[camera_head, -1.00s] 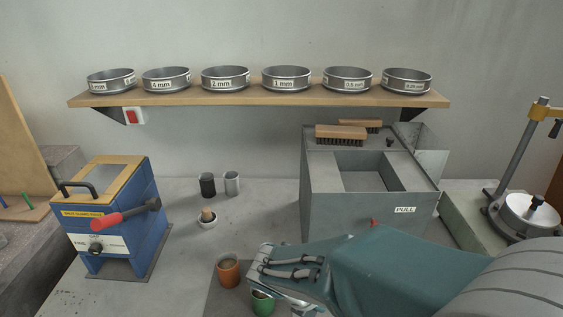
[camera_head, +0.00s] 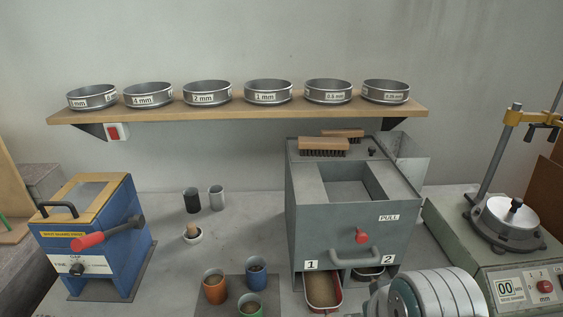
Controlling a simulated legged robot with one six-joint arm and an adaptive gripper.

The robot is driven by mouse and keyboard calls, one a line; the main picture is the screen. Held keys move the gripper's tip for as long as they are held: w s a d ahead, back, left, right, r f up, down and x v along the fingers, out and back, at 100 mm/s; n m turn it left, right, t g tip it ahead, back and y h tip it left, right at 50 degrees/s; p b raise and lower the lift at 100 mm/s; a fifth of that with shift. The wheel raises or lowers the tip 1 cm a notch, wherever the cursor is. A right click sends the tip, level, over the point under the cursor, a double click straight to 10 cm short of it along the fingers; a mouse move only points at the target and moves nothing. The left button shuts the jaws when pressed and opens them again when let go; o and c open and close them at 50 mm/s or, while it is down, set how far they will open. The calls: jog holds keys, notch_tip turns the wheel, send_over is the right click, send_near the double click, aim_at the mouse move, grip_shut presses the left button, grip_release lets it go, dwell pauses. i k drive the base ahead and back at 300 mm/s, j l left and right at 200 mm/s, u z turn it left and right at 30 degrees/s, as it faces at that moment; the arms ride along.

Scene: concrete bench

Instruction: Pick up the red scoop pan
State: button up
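A red-rimmed pan (camera_head: 322,287) holding brown grainy material sits in the opening labelled 1 at the foot of the grey box. It sticks out at the front, and its back end is hidden inside the box. It is the only red pan that I can make out. My gripper's fingers do not show. Only a ribbed grey and teal part of my arm shows at the bottom right, to the right of the pan, and I cannot tell how far it is from the pan.
The grey box (camera_head: 310,225) has a PULL label, a red knob (camera_head: 362,236) and a handle (camera_head: 355,257) above opening 2. Orange, blue and green cups stand left of the pan on a dark mat (camera_head: 236,290). A dial device (camera_head: 515,215) stands at right.

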aim_at(323, 290)
jog(key=k+z, duration=0.1)
jog(key=k, duration=0.55)
jog(key=j+z, duration=0.1)
jog(key=z, duration=1.3)
jog(key=k+j, duration=0.15)
jog(key=j, duration=0.2)
jog(key=k+j+z, duration=0.15)
jog(key=j, duration=0.25)
jog(key=k+j, duration=0.25)
jog(key=k+j+z, duration=0.1)
jog(key=j, duration=0.35)
jog(key=k, duration=0.05)
